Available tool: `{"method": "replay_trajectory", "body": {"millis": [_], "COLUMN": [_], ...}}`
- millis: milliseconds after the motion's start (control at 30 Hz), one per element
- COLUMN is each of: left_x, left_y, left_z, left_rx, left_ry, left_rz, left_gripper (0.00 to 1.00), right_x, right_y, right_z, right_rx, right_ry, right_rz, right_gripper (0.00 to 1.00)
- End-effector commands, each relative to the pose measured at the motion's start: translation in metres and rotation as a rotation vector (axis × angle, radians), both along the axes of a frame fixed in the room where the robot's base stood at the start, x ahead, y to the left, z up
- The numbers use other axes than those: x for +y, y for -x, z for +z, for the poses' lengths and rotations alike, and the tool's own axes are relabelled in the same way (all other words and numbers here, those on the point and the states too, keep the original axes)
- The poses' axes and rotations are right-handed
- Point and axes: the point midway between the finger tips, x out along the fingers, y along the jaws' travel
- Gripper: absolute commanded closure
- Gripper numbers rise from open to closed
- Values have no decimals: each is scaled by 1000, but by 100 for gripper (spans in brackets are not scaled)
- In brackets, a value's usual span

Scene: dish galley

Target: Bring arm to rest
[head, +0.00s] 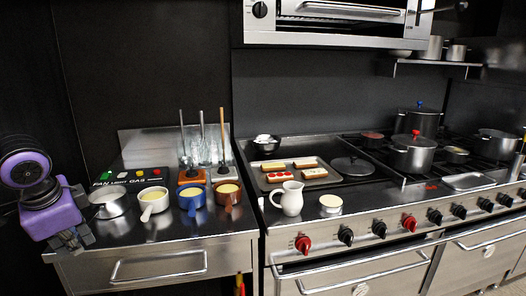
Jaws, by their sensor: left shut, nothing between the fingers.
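My left arm comes in at the left edge, with a purple wrist housing. My left gripper (74,238) points down and is shut and empty, at the left front corner of the left steel counter (190,244). The pans stand apart from it, to its right. I cannot tell whether its fingertips touch the counter edge. My right gripper does not show.
Near the gripper are a steel pan (110,206), a white pot (153,203), a blue pot (192,199) and a brown pot (228,194). A white jug (290,199) and a tray (312,172) stand on the stove. Dark wall lies behind; open space is in front.

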Motion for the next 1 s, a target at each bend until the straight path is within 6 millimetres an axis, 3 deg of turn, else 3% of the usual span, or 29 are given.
{"method": "replay_trajectory", "body": {"millis": [33,167,267,400,533,667,767,867,1000], "left_x": [20,70,107,146,159,146,122,87,22], "left_y": [2,11,30,74,126,180,220,258,300], "left_z": [-8,-36,-68,-124,-180,-232,-268,-299,-330], "left_rx": [-32,-112,-167,-230,-271,-305,-328,-350,-384], "left_ry": [2,-5,-3,14,44,87,128,175,250], "left_rz": [15,44,71,112,149,184,214,247,300], "left_gripper": [100,100,100,100,100,100,100,100,100], "right_x": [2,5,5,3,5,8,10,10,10], "right_y": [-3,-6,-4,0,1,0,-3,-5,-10], "right_z": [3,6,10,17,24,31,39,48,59], "right_rx": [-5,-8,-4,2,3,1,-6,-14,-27], "right_ry": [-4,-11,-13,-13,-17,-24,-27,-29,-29], "right_rz": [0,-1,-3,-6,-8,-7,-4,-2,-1], "right_gripper": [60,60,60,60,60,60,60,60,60]}}
